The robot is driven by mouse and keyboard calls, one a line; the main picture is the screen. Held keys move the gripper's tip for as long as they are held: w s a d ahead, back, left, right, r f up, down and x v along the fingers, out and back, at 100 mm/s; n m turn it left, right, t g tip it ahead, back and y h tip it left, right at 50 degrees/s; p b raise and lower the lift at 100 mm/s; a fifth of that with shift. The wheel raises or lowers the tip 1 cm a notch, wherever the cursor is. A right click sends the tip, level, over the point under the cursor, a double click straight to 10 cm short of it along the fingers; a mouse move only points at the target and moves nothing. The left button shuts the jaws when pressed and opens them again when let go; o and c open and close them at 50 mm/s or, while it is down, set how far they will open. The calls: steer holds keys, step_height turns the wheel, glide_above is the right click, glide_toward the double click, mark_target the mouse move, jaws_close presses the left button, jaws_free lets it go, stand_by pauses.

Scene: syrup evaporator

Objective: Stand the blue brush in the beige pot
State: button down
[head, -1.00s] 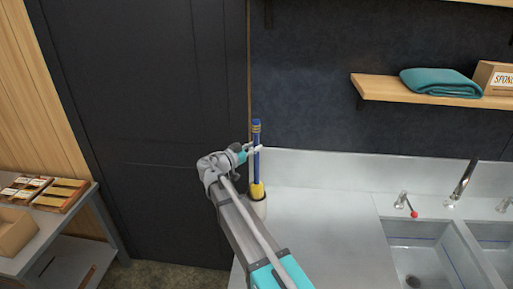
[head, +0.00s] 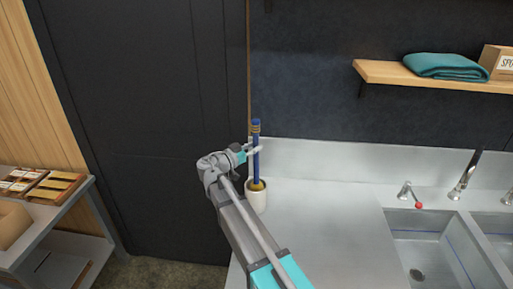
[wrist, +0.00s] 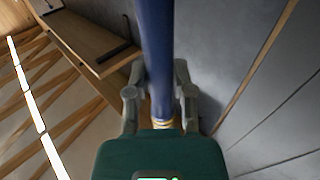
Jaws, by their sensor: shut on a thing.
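The blue brush (head: 256,165) stands upright in the head view, its yellow head down and its blue handle up. Its yellow head is partly hidden inside the mouth of the beige pot (head: 257,201), a pale round pot on the steel counter. I cannot tell whether the brush touches the pot's bottom. My gripper (head: 255,149) is shut on the middle of the handle, above the pot. In the wrist view the blue handle (wrist: 156,45) runs between my gripper's two fingers (wrist: 158,95); the pot is not visible there.
The steel counter (head: 325,215) is clear to the right of the pot, up to the sink (head: 425,255) and tap (head: 407,190). A wooden shelf (head: 400,76) with a folded teal towel (head: 445,67) is on the wall. A dark door (head: 150,120) is at left.

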steer(key=shift+f, duration=0.35)
steer(key=shift+c, duration=2)
jaws_free()
steer(key=shift+r, duration=0.15)
